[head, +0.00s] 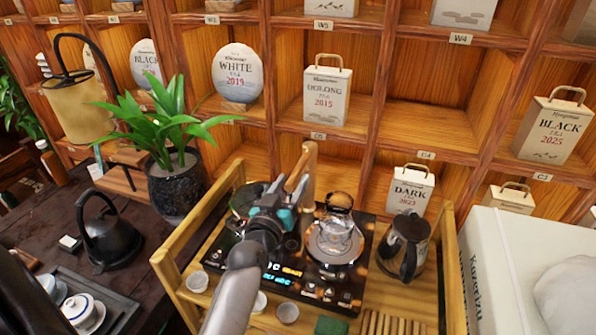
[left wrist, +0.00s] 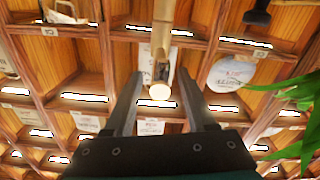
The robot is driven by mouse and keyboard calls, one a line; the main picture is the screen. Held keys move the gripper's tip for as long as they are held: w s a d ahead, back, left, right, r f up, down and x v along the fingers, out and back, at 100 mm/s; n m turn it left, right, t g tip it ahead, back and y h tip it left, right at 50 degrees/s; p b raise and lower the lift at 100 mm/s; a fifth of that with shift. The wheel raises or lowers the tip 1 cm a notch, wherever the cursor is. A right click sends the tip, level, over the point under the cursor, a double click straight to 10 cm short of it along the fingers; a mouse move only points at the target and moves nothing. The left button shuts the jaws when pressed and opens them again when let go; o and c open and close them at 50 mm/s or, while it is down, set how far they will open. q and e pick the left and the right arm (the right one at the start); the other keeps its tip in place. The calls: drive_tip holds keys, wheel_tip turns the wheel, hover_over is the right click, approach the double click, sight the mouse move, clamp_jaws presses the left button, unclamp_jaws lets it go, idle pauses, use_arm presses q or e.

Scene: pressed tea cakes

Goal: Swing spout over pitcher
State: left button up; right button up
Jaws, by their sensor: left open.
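The wooden spout (head: 297,169) leans beside an upright bamboo post (head: 309,175) over the back of the tea stand. In the left wrist view the spout (left wrist: 161,55) points toward the camera, its round pale end between the finger lines. My left gripper (head: 284,198) is just below the spout in the head view, open; contact cannot be told. A glass vessel (head: 337,232) stands on the right round plate of the black stove. A dark-handled pot (head: 404,246) stands to its right. Which one is the pitcher is unclear. My right gripper is not in view.
The black stove (head: 318,290) has lit displays. Small white cups (head: 287,313) stand in front. A potted plant (head: 178,180) and a black kettle (head: 109,230) are at left, a white box (head: 515,260) at right. Shelves with tea packages rise behind.

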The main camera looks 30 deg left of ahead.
sight(298, 171)
use_arm(q)
drive_tip(key=shift+x, duration=2.45)
clamp_jaws()
